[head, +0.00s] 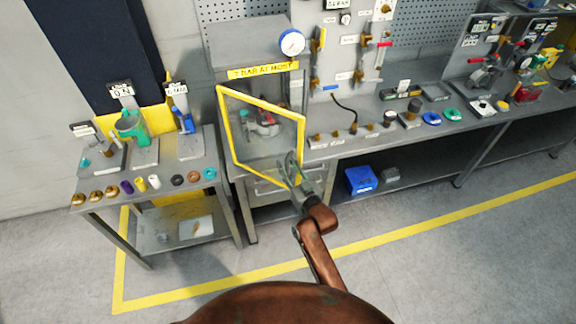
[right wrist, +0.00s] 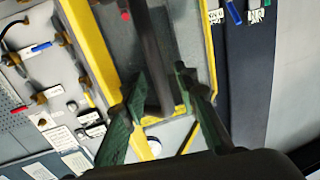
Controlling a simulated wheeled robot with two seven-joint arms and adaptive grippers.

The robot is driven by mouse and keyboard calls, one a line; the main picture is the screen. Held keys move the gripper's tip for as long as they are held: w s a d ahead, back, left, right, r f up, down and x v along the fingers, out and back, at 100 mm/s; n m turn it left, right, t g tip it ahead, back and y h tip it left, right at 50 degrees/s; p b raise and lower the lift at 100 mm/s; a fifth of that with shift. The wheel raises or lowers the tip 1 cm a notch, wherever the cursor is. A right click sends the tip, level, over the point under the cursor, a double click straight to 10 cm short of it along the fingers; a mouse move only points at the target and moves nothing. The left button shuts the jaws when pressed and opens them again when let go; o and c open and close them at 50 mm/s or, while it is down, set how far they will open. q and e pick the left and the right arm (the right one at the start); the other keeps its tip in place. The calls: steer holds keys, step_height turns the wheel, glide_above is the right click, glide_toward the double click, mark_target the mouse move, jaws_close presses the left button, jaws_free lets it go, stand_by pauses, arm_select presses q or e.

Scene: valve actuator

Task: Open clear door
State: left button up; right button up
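The clear door (head: 246,116) has a yellow frame and hangs on the front of the grey test box, below a yellow label. A red and grey part shows through its pane. My left gripper is not in view.
A small table (head: 100,208) with fixtures and several coloured rings stands left of the box. A long workbench (head: 420,133) with gauges and fittings runs to the right. A blue bin (head: 360,180) lies underneath. The floor in front is clear, crossed by a yellow line (head: 430,215).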

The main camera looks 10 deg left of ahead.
steer(key=v, duration=1.2)
